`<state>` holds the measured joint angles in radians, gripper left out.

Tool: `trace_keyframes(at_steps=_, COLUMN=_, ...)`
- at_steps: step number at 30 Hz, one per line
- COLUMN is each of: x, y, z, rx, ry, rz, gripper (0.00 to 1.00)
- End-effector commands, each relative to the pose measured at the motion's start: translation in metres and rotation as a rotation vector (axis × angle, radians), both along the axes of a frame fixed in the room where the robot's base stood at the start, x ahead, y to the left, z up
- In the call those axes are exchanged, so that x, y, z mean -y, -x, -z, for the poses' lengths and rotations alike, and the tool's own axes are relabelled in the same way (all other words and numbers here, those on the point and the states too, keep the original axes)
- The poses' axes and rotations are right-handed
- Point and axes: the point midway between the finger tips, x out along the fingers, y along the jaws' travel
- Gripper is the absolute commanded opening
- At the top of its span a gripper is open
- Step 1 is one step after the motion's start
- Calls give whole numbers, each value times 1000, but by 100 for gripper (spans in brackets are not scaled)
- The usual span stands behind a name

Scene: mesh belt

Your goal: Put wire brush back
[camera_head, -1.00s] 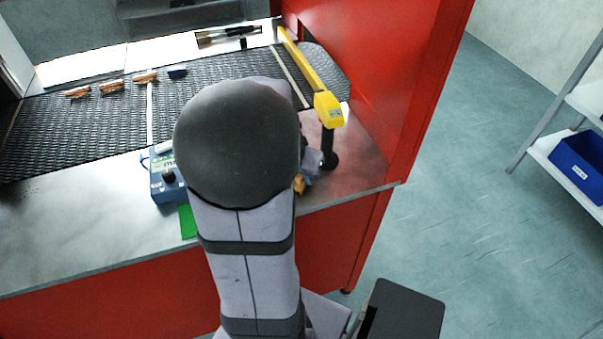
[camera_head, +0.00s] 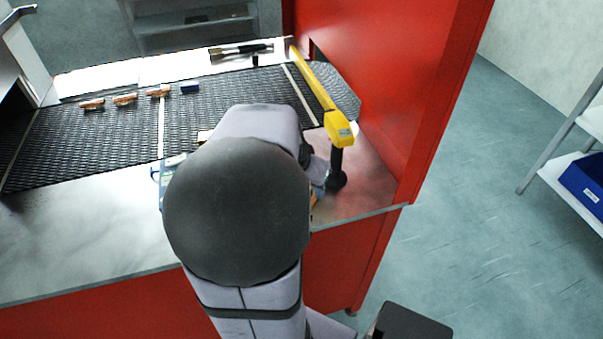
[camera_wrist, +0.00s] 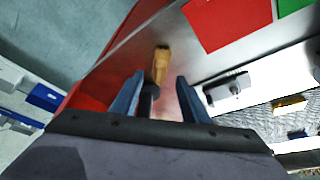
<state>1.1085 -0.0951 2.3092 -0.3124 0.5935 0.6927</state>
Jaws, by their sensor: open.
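An orange-brown piece with a dark end (camera_wrist: 161,66), perhaps the wire brush, lies on the metal ledge. It is ahead of my open gripper (camera_wrist: 155,90) in the wrist view, apart from the fingertips. A dark round part shows between the fingers; I cannot tell if it belongs to that piece or to the post. In the head view only an orange sliver (camera_head: 314,198) shows beside my arm. A brush-like tool with a dark handle (camera_head: 243,50) lies on the far rail; I cannot tell which one is the wire brush. My arm hides most of my gripper there.
A yellow bar on a black post (camera_head: 337,170) stands close to my gripper. A control box with a knob (camera_wrist: 229,91) and red (camera_wrist: 228,22) and green squares are near. A red wall (camera_head: 385,90) bounds the right.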

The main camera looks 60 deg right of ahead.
Motion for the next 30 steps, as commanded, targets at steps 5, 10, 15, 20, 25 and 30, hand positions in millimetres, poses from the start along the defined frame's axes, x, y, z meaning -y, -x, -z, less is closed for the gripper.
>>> trace_keyframes(at_steps=5, x=-12, y=-1, z=-31, rx=4, ry=6, rz=-2, gripper=42)
trace_keyframes(at_steps=10, x=-21, y=-1, z=-52, rx=2, ry=3, rz=-2, gripper=42)
trace_keyframes(at_steps=15, x=-27, y=-1, z=-64, rx=1, ry=2, rz=-2, gripper=42)
trace_keyframes(at_steps=20, x=-29, y=0, z=-67, rx=1, ry=-1, rz=-1, gripper=42)
trace_keyframes(at_steps=25, x=-30, y=-2, z=-66, rx=0, ry=-3, rz=-9, gripper=42)
trace_keyframes(at_steps=30, x=-45, y=-23, z=-55, rx=-14, ry=-31, rz=-111, gripper=42)
